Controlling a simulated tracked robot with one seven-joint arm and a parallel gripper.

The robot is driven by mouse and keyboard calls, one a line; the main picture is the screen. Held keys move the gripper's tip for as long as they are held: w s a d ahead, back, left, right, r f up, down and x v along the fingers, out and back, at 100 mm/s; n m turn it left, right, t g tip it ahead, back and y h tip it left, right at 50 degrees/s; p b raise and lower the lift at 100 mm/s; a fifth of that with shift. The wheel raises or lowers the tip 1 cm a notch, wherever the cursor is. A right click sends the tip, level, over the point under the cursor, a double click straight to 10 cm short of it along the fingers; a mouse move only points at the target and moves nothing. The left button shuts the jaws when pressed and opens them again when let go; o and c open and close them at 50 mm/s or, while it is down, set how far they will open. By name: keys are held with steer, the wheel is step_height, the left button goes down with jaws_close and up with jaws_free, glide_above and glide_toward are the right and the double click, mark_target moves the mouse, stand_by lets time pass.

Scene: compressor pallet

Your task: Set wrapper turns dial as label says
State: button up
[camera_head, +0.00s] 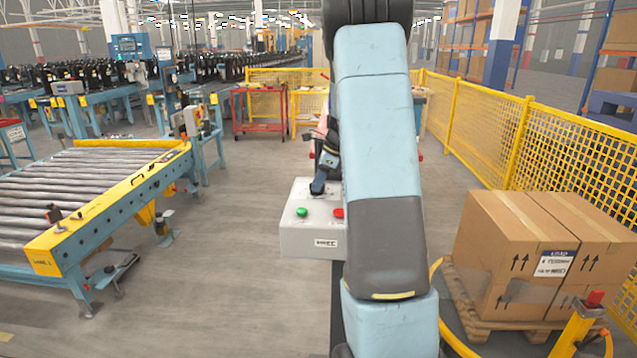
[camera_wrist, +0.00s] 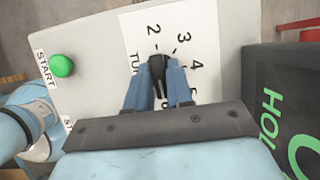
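The control box (camera_head: 303,236) stands in the middle of the head view, partly hidden behind my arm. In the wrist view its white dial plate (camera_wrist: 200,35) shows the numbers 2, 3 and 4, a partly covered 5, and part of a word starting "TU". The black dial knob (camera_wrist: 157,68) sits between the fingers of my gripper (camera_wrist: 158,72), which appear closed on its sides. The knob's far end is near the 2; its exact pointing is hard to read. The carton label (camera_head: 555,263) is on the stacked boxes at right, its text too small to read.
The panel has a green START button (camera_wrist: 62,66) and, in the head view, a red button (camera_head: 338,213). A dark block with green lettering (camera_wrist: 275,110) stands right of the panel. Cartons (camera_head: 510,235) sit on a pallet (camera_head: 480,318), beside a yellow fence (camera_head: 530,140). A roller conveyor (camera_head: 90,180) is at left.

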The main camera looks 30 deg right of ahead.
jaws_close()
steer(key=shift+n, duration=0.4)
steer(key=n, duration=0.2)
steer(key=n+g, duration=0.1)
steer(key=n, duration=0.1)
steer(key=shift+w+d+g+y, duration=0.2)
steer(key=shift+g+y, duration=0.1)
steer(key=shift+y, duration=0.1)
steer(key=n+g, duration=0.1)
steer(key=n, duration=0.2)
steer(key=shift+w+a, duration=0.1)
steer(key=n+g, duration=0.1)
steer(key=n, duration=0.1)
steer(key=n+g, duration=0.1)
steer(key=n, duration=0.2)
steer(key=shift+w+h, duration=0.1)
steer(key=shift+h, duration=0.2)
steer(key=n+g+h, duration=0.1)
steer(key=n, duration=0.3)
steer(key=shift+w+a+n, duration=0.1)
steer(key=shift+a+n, duration=0.05)
steer(key=shift+n, duration=0.25)
